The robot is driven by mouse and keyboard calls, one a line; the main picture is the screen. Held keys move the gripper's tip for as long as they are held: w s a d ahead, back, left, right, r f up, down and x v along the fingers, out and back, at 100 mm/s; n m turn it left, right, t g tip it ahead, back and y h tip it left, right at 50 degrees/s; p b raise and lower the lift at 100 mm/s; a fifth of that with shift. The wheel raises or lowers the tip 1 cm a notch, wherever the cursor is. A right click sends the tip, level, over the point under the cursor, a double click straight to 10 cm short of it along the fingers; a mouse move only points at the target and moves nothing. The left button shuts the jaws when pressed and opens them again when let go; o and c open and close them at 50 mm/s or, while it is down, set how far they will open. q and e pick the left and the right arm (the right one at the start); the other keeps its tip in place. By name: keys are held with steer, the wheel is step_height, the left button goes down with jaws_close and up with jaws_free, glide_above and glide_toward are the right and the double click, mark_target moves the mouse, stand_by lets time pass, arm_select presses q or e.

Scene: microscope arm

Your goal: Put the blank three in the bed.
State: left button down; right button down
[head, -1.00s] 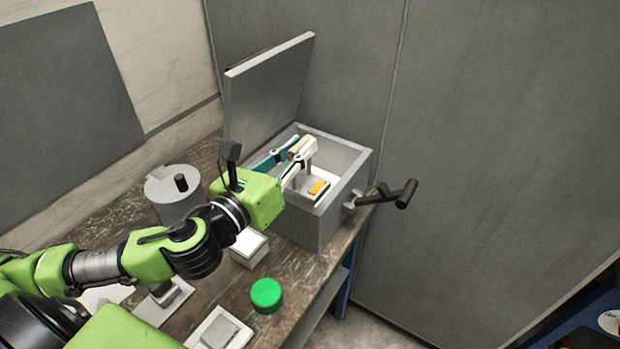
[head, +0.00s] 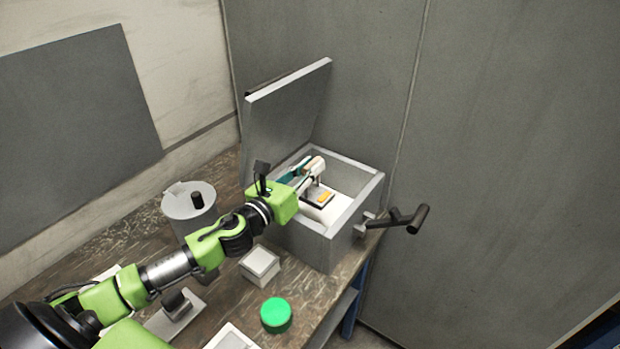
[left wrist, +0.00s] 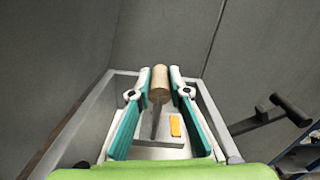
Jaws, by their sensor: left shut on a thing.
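My left gripper (left wrist: 160,84) reaches into the open grey box (head: 357,213), and its teal and white fingers are closed around a tan cylinder (left wrist: 160,77). I take the tan cylinder to be the blank three, though no label shows. A dark rod (left wrist: 156,122) shows below it; I cannot tell if they are joined. A pale plate (left wrist: 147,142) with an orange patch (left wrist: 175,126) lies below, inside the box. It also shows in the head view (head: 318,206). I cannot tell which part is the bed. My right gripper is not in view.
The box's lid (head: 290,112) stands open at the back, and a dark crank handle (head: 410,217) juts from its right side. A grey canister (head: 188,208), a white block (head: 259,264) and a green disc (head: 276,315) stand on the worn table (head: 120,232).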

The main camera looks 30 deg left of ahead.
mark_target(310, 192)
arm_select(q)
steer(key=shift+w, duration=0.15)
steer(key=shift+w+a+f, duration=0.1)
steer(key=shift+f, duration=1.6)
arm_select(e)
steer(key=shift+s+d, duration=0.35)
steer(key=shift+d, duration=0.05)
arm_select(q)
steer(key=shift+f, duration=0.1)
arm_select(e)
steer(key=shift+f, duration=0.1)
arm_select(q)
steer(key=shift+f+b, duration=0.35)
steer(key=shift+b, duration=0.1)
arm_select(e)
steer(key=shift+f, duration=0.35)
arm_select(q)
steer(key=shift+f, duration=0.2)
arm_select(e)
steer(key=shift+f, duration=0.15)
arm_select(q)
steer(key=c, duration=1.9)
jaws_free()
steer(key=shift+f, duration=0.1)
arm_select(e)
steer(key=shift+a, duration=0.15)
